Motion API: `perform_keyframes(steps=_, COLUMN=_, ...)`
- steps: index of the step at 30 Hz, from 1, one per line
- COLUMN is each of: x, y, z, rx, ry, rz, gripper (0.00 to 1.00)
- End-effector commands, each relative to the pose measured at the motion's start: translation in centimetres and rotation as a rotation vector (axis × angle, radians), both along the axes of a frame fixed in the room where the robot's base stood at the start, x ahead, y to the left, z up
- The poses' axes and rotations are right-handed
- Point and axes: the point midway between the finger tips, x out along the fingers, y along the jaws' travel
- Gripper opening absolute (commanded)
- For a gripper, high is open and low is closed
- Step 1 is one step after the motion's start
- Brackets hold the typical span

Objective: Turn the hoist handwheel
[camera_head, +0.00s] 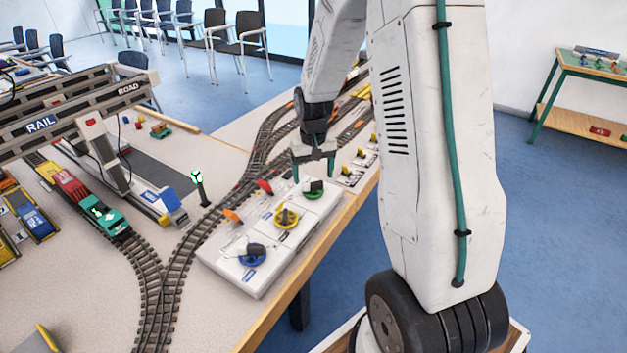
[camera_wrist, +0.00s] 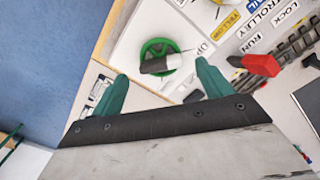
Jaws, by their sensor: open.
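A white control panel (camera_head: 236,272) on the table carries a blue handwheel (camera_head: 252,254), a yellow handwheel (camera_head: 286,217) and a green handwheel (camera_head: 313,194), each with a dark knob. I cannot read a hoist label, so I cannot confirm which wheel is the hoist's. My gripper (camera_head: 314,168) is open and empty, just above the green wheel. In the wrist view, its green fingers (camera_wrist: 162,72) stand apart, with the wheel ahead between them.
Orange (camera_head: 233,215) and red (camera_head: 265,186) levers stand along the panel's far side. Curved rail track (camera_head: 177,271) and a small signal post (camera_head: 200,188) lie beyond it. The gantry (camera_head: 65,118) and train (camera_head: 98,213) are at left. The table's wooden edge runs close to the panel.

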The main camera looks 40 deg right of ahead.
Motion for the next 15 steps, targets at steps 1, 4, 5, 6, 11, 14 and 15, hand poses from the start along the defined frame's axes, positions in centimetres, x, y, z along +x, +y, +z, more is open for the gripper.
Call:
perform_keyframes(steps=1, x=-0.1, y=0.0, z=-0.8, rx=0.001, ry=0.002, rz=0.0, gripper=0.78)
perform_keyframes(steps=4, x=0.0, y=0.0, z=-2.0, rx=0.001, ry=0.002, rz=0.0, gripper=0.78)
perform_keyframes(steps=5, x=0.0, y=0.0, z=-2.3, rx=0.0, ry=0.001, rz=0.0, gripper=0.78)
perform_keyframes(steps=6, x=0.0, y=0.0, z=-2.5, rx=0.0, ry=0.001, rz=0.0, gripper=0.78)
perform_keyframes(steps=11, x=0.0, y=0.0, z=-3.0, rx=0.0, ry=-0.001, rz=0.001, gripper=0.78)
perform_keyframes(steps=14, x=0.0, y=0.0, z=-3.0, rx=0.0, ry=-0.001, rz=0.001, gripper=0.78)
perform_keyframes(steps=15, x=0.0, y=0.0, z=-3.0, rx=0.0, ry=-0.001, rz=0.001, gripper=0.78)
